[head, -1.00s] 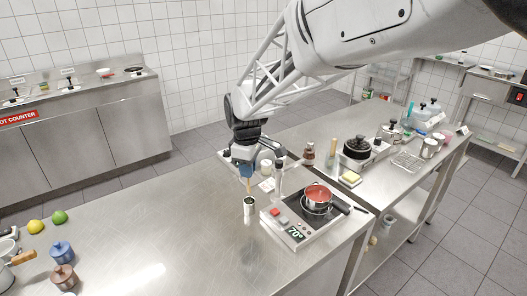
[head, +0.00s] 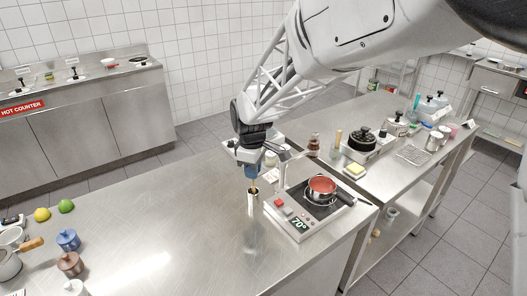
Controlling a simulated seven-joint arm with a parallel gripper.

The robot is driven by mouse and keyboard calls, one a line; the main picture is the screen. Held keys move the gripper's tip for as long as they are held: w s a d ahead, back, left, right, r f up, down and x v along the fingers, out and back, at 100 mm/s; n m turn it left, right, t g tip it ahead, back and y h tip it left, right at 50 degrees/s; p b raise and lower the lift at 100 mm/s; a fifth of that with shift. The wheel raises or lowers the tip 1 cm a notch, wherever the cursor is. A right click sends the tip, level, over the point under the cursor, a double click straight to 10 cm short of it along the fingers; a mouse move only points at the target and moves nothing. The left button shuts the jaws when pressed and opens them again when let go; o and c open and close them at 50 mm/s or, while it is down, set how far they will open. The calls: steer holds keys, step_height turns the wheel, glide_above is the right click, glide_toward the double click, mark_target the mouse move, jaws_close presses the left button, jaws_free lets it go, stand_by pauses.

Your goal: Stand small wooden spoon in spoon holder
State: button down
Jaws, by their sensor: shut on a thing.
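The spoon holder (head: 253,204) is a small upright metal cylinder standing on the steel counter, left of the hot plate. My gripper (head: 252,173) is right above it, pointing down, shut on the small wooden spoon (head: 254,187). A short length of the spoon's tan wood shows between the fingers and the holder's rim. The spoon's lower end looks to be at or inside the holder's mouth; how deep it reaches cannot be seen.
A hot plate (head: 300,224) with a red-filled pot (head: 321,189) stands close to the right of the holder. A blue pot (head: 68,240), a brown pot (head: 70,264), a lemon and a lime are at the left. The counter's middle is clear.

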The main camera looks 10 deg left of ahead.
steer(key=shift+f, duration=1.1)
steer(key=shift+f, duration=0.1)
steer(key=c, duration=0.5)
jaws_free()
steer(key=shift+c, duration=0.2)
steer(key=shift+r, duration=0.2)
steer(key=shift+r, duration=2.8)
